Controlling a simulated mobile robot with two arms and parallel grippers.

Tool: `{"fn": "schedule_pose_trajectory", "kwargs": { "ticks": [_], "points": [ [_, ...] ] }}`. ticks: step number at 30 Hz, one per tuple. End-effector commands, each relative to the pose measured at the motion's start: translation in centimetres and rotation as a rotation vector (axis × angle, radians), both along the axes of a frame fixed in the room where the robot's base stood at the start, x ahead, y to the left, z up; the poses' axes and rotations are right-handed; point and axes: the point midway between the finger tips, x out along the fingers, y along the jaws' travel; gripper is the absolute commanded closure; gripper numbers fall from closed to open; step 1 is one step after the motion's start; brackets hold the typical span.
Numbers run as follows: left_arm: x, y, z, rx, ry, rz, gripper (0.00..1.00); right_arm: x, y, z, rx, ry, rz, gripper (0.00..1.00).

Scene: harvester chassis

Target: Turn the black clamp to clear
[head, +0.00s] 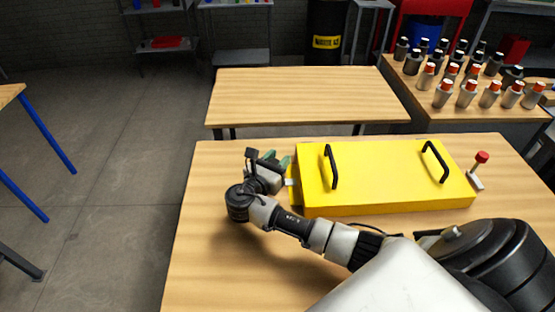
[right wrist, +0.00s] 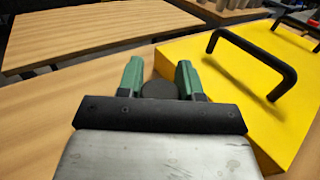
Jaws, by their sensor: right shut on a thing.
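The yellow chassis (head: 385,165) with two black handles lies on the wooden table; it also shows in the right wrist view (right wrist: 225,75). My right gripper (head: 276,163) is at the chassis's left end, its green fingers shut on the black clamp. In the right wrist view, the clamp's round black knob (right wrist: 160,90) sits between the fingertips of my right gripper (right wrist: 159,77). The clamp is mostly hidden in the head view; a small light metal part (head: 290,182) shows beside the chassis's left end. My left gripper is not in view.
A red-knobbed clamp (head: 481,160) stands at the chassis's right end. An empty wooden table (head: 310,95) is behind. Several bottles with red or black caps (head: 467,92) stand on a table at the back right. The near left of the work table (head: 215,260) is clear.

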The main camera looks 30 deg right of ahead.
Motion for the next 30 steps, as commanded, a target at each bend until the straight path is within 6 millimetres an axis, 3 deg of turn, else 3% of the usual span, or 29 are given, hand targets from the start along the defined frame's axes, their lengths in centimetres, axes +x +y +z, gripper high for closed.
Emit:
{"fn": "schedule_pose_trajectory", "kwargs": {
  "ticks": [8,14,21,30],
  "points": [
    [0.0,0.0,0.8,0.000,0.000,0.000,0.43,0.0,0.0,0.2,-0.001,0.002,0.037,0.88],
    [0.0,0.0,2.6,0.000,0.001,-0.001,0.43,0.1,0.1,0.5,-0.002,0.002,0.142,0.88],
    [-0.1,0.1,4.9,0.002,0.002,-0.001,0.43,0.4,0.3,0.4,-0.002,0.004,0.349,0.88],
    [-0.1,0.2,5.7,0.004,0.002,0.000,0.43,0.7,0.7,0.1,-0.002,0.003,0.620,0.88]
  ]
}}
